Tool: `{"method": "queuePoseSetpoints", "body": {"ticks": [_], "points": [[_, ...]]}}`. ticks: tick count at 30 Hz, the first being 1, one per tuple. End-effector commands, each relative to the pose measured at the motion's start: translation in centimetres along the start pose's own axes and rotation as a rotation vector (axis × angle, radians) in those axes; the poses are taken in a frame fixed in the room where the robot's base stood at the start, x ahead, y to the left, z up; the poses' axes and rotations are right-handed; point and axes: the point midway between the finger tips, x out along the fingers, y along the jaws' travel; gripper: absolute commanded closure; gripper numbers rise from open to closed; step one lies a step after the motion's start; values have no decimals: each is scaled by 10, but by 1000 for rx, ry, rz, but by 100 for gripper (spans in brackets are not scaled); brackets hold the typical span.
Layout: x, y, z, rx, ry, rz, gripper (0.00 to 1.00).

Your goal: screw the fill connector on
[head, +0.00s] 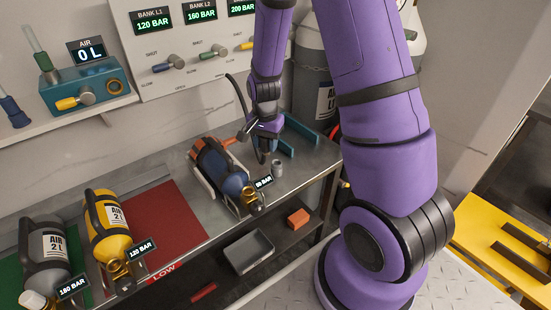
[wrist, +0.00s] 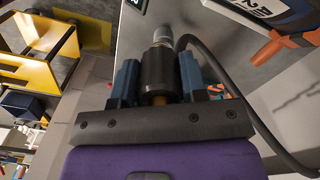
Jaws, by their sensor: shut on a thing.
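My gripper (wrist: 158,82) is shut on the fill connector (wrist: 158,70), a black sleeve with a silver end and some brass at its near side. Its two blue fingers clasp the sleeve from both sides. In the head view, my gripper (head: 263,148) is above the bench, just right of a dark blue cylinder (head: 232,182) with orange parts. This cylinder lies tilted in a pale cradle, its brass valve (head: 250,200) towards the front edge. The connector is apart from that valve. Part of the cylinder (wrist: 275,18) shows at upper right in the wrist view.
A black hose (head: 238,97) arcs beside my gripper. A small grey fitting (head: 277,168) stands on the bench near a blue bracket (head: 300,136). A yellow cylinder (head: 107,228) and a grey cylinder (head: 47,256) stand at left. The red mat (head: 170,222) has free room.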

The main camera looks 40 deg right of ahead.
Motion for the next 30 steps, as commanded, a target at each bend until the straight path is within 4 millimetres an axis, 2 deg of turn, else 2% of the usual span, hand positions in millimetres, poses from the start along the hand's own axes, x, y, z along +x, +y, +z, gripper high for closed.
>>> {"method": "queuePoseSetpoints", "body": {"ticks": [30], "points": [[0,-6,87,-1,0,0,93]]}}
